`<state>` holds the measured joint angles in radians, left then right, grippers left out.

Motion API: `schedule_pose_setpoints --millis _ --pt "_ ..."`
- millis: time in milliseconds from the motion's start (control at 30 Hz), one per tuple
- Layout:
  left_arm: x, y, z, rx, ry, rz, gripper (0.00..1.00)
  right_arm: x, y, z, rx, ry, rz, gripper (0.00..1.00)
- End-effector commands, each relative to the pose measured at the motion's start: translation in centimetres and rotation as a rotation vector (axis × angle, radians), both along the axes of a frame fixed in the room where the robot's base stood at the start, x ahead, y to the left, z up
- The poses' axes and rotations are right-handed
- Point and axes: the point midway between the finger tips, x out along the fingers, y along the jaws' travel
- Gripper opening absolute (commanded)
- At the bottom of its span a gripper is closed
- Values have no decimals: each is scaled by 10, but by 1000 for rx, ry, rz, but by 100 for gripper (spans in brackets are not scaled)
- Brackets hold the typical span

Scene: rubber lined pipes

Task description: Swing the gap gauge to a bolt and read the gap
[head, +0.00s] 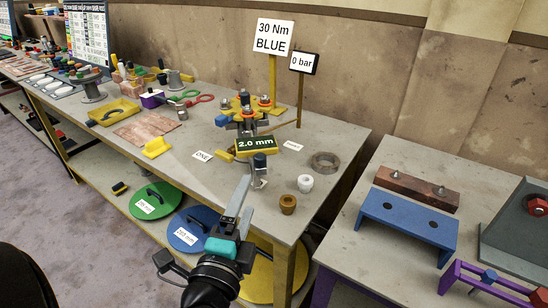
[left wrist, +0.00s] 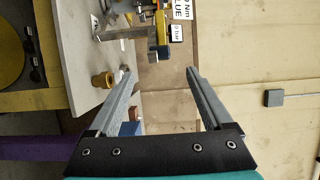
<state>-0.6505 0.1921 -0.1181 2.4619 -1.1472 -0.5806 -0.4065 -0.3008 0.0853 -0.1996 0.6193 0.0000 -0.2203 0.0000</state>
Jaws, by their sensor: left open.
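The gap gauge (head: 256,145) is a yellow block with a dark display reading "2.0 mm", in front of the flange assembly on the table. A dark knob-topped post (head: 260,162) stands just in front of it. The flange assembly (head: 248,112) has yellow arms and several bolts with orange parts (head: 265,100). My left gripper (head: 246,197) is open and empty, at the table's front edge, short of the post. In the left wrist view its fingers (left wrist: 160,75) are wide apart with nothing between them; a dark blue-grey block (left wrist: 159,45) shows beyond. My right gripper is out of view.
Signs read "30 Nm BLUE" (head: 273,37) and "0 bar" (head: 303,62). A bronze cup (head: 288,204), white cup (head: 305,183) and grey ring (head: 325,161) stand right of the gauge. Colored discs lie on the lower shelf.

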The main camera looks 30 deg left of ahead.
Motion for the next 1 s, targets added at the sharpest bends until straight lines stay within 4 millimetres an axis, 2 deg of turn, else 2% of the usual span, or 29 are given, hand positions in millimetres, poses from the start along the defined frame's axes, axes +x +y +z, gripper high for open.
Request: schedule_pose_setpoints --millis 367,800,1000 --pt "46 15 2 1 -2 0 84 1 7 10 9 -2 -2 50" --pt "108 35 0 -1 0 0 84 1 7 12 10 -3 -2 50" --pt "130 42 -1 -2 2 0 84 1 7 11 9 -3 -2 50"
